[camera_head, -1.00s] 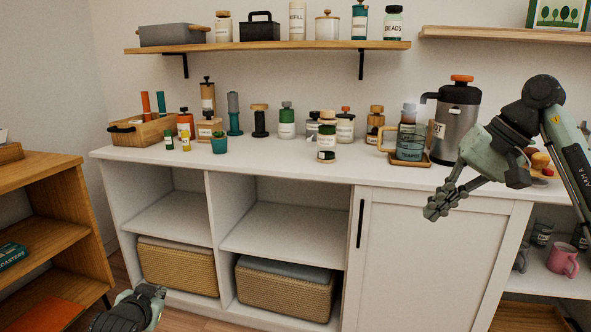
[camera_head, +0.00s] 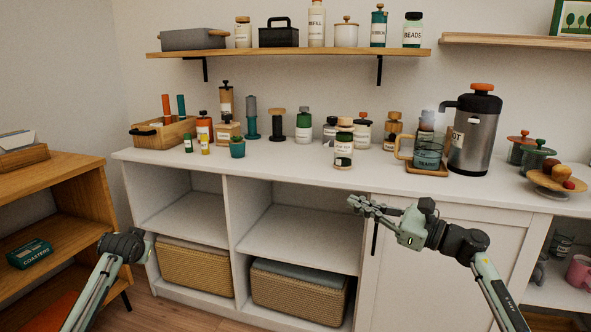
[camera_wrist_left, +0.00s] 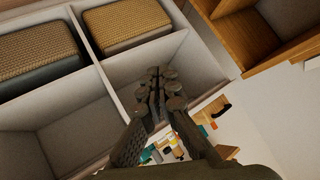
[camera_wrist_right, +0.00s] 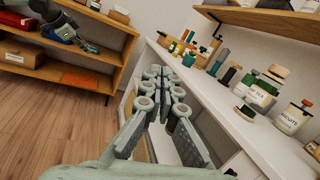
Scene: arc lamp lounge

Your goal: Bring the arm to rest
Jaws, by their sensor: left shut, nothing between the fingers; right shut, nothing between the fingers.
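My right gripper (camera_head: 358,204) is shut and empty in the head view. It points left in front of the white sideboard (camera_head: 285,176), just below the level of its top, near the black door handle. The right wrist view shows its closed fingers (camera_wrist_right: 163,78) beside the sideboard's front edge. My left gripper (camera_head: 146,247) is at the lower left of the head view, in front of the sideboard's left end. The left wrist view shows its fingers (camera_wrist_left: 162,82) together with nothing between them. Neither gripper touches anything that I can see.
Jars, a wooden caddy (camera_head: 164,135), a hot drink dispenser (camera_head: 474,132) and a glass pitcher (camera_head: 428,156) stand on the sideboard. Woven baskets (camera_head: 298,292) fill lower compartments. A wooden shelf unit (camera_head: 62,185) stands at left. A wall shelf (camera_head: 290,53) hangs above. Open floor lies in front.

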